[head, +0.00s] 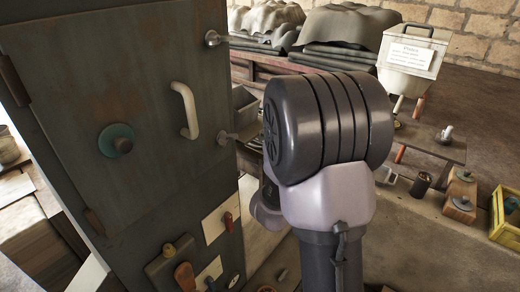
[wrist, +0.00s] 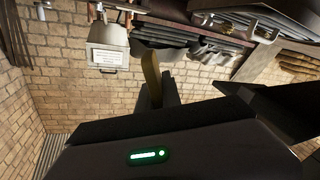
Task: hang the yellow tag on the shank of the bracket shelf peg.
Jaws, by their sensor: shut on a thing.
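In the wrist view, my gripper (wrist: 160,98) is dark and shut on a narrow yellow piece, which looks like the yellow tag (wrist: 151,72). The tag shows nearly edge-on and stands out beyond the jaws, against the brick wall. In the head view, my own arm hides the gripper and the tag. A small pale metal fitting (head: 445,134) stands on a dark board at the right in the head view. I cannot tell whether it is the bracket shelf peg. No tag shows on it, and it is well apart from my arm.
A grey cabinet (head: 75,70) with a pale handle (head: 185,110) stands close on the left of my arm. A white bin (head: 408,62) with a label is at the back right. Wooden blocks (head: 460,195) and a yellow crate (head: 505,215) are at the lower right.

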